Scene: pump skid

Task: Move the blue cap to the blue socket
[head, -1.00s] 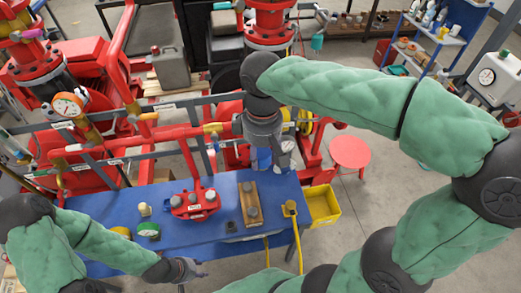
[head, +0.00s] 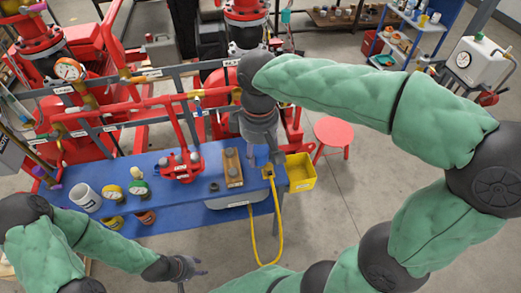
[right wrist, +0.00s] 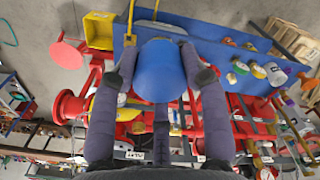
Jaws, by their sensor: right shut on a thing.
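My right gripper (right wrist: 160,85) is shut on a blue rounded piece, the blue cap (right wrist: 160,68), which fills the space between its fingers in the right wrist view. In the head view my right gripper (head: 261,150) points down over the back right of the blue table, and the cap shows partly as a blue patch (head: 261,154) below it. My left gripper (head: 190,268) is in front of the table, low in the head view, its fingers apart and empty. I cannot make out a blue socket for certain.
Red piping stands behind.

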